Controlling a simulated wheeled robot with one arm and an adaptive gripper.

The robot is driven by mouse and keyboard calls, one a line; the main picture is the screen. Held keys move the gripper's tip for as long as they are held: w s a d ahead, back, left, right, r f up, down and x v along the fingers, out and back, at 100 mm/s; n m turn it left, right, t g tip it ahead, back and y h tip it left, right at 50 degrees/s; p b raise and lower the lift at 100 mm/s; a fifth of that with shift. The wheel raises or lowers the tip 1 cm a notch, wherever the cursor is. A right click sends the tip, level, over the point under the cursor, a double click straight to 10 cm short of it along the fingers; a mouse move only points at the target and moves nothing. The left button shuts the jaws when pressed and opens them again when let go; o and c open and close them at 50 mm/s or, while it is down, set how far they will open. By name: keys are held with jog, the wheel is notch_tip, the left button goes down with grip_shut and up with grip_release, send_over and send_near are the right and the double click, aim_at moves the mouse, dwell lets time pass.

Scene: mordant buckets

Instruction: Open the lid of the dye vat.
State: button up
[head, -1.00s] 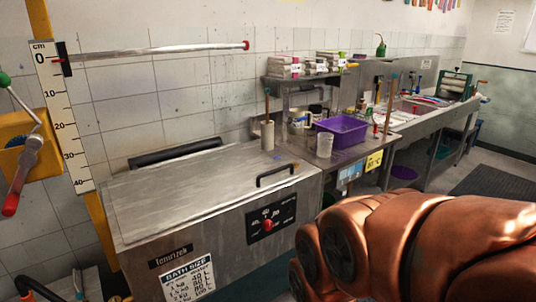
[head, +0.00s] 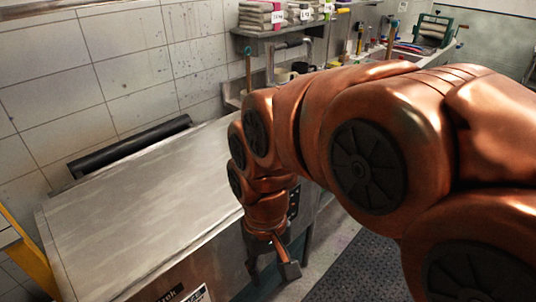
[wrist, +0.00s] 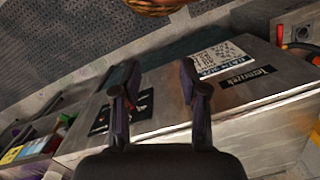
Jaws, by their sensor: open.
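The dye vat is a steel box (head: 140,292) at the left of the head view. Its flat grey lid (head: 140,210) lies shut on top. The lid's handle is not visible in the head view; my arm covers that side. My gripper (head: 272,266) hangs in front of the vat's front face, pointing down. In the wrist view my gripper (wrist: 158,82) is open, with nothing between its fingers. Beyond them is the vat's front face (wrist: 165,82), upside down, with a white bath-size sign (wrist: 217,60), a black name plate (wrist: 247,88) and a dark control panel partly behind the left finger.
A black bar (head: 130,147) runs along the wall behind the lid. A shelf with folded cloth (head: 262,15) and a sink bench (head: 405,47) stand at the back. A yellow post (head: 28,258) is at the far left. A dark floor mat (head: 350,265) lies right of the vat.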

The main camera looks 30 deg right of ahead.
jog(key=w+d+r+m+t, duration=0.15)
jog(key=w+d+m, duration=0.3)
jog(key=w, duration=0.45)
jog(key=w+d+r+m, duration=0.25)
jog(key=w+d, duration=0.25)
jog(key=w, duration=0.4)
jog(key=w+d+f+m+t+b, duration=0.15)
jog(key=w+d+m, duration=0.55)
jog(key=w+d, duration=0.7)
jog(key=shift+t, duration=0.3)
jog(key=f+p, duration=0.1)
jog(key=f, duration=0.2)
jog(key=f+p, duration=0.1)
jog(key=f, duration=0.3)
jog(key=shift+w+d+f, duration=0.1)
jog(key=shift+w+f, duration=0.1)
jog(key=shift+f, duration=0.05)
jog(key=shift+c, duration=0.2)
grip_shut()
